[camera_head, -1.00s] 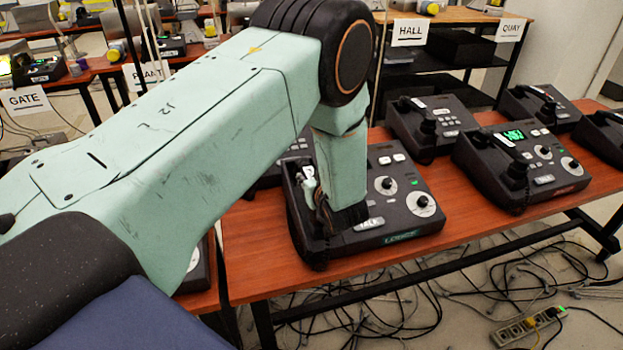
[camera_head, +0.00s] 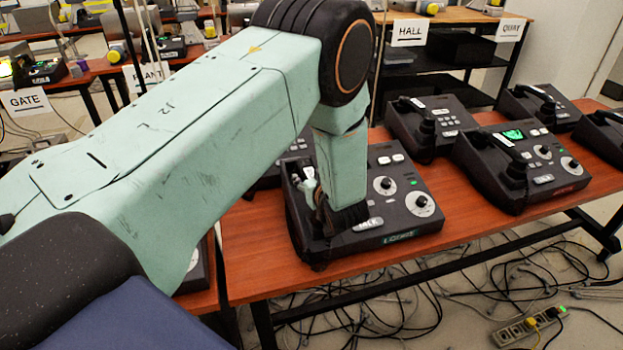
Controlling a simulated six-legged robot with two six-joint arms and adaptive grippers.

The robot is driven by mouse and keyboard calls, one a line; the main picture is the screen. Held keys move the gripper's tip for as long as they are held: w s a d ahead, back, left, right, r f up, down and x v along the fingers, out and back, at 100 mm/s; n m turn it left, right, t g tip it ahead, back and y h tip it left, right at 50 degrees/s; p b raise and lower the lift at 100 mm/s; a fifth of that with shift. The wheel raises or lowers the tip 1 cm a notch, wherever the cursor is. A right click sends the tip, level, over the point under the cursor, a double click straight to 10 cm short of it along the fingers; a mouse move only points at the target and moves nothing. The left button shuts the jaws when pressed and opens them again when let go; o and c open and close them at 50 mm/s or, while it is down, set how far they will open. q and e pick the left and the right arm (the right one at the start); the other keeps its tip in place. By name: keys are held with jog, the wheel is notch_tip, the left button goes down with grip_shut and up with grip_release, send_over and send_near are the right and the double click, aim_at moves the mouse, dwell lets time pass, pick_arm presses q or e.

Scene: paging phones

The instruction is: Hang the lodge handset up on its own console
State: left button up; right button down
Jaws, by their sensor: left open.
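The lodge console (camera_head: 413,232) is a dark box on the wooden table, with its name on the front edge, knobs, dials and a pale TALK key (camera_head: 368,224). My left arm reaches over it from the left. My left gripper (camera_head: 328,218) points down at the console's left side, open. A dark handset-like shape (camera_head: 318,258) lies along that left side, low at the front corner. My wrist and fingers hide most of it, so I cannot tell how well it sits in the cradle. My right gripper is not in view.
Similar consoles with handsets stand to the right, one with a green display (camera_head: 513,134). Signs mark HALL (camera_head: 409,32), QUAY (camera_head: 510,29) and GATE (camera_head: 25,101). Bare table (camera_head: 262,262) shows left of the lodge console. Cables and a power strip (camera_head: 530,326) lie on the floor.

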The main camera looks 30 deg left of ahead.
pick_arm(q)
jog(key=p+v, duration=0.7)
jog(key=v, duration=0.3)
jog(key=shift+s+d+r+p, duration=0.2)
jog(key=shift+s+r+p, duration=0.05)
jog(key=shift+s+p, duration=0.1)
jog(key=s+f+m+g+h, duration=0.2)
jog(key=s+f+m+h, duration=0.1)
jog(key=s+f, duration=0.3)
jog(key=s+f+m+g+h, duration=0.1)
jog(key=s+f+m+h, duration=0.2)
jog(key=s, duration=0.5)
jog(key=s+d+f+m+g+h, duration=0.1)
jog(key=s+d+g+h, duration=0.1)
jog(key=s, duration=0.8)
jog(key=s+d+f+m+g+h, duration=0.1)
jog(key=s+d+m+g+h, duration=0.1)
jog(key=s, duration=0.7)
jog(key=shift+s+d+g, duration=0.4)
jog(key=shift+d+g, duration=0.4)
jog(key=shift+d, duration=0.1)
jog(key=shift+w+f, duration=0.1)
